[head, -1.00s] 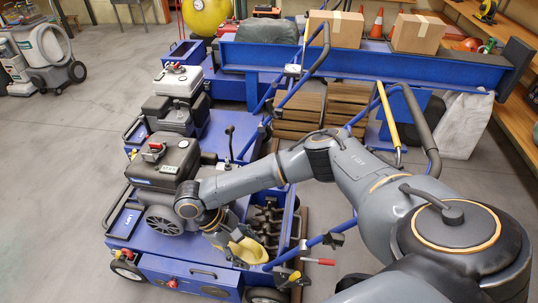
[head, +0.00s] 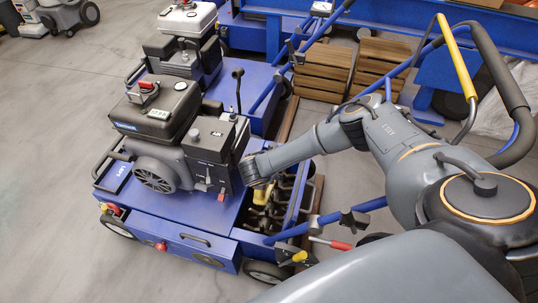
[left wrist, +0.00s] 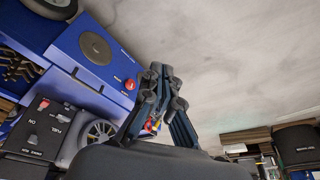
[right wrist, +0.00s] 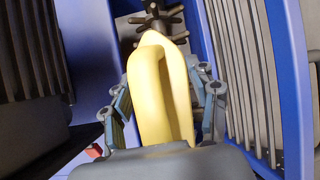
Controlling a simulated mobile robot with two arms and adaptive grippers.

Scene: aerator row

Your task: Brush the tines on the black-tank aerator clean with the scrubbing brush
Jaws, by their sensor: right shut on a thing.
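The black-tank aerator (head: 165,115) stands at centre left in the head view, with a black engine on its blue deck. Its tine bay (head: 285,200) is open on the right side. My right gripper (right wrist: 162,95) is shut on the yellow scrubbing brush (right wrist: 150,85), which points toward dark tines (right wrist: 158,18) between blue walls. Bristles and any contact with the tines are hidden. In the head view my right arm reaches into the bay, and yellowish parts show below its wrist. My left gripper (left wrist: 162,90) is shut and empty, over the floor beside the aerator.
A white-tank aerator (head: 185,25) stands just behind. Blue handlebars (head: 350,214) with a red-tipped lever (head: 335,243) cross right of the bay. Slatted wooden crates (head: 350,70) stand behind.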

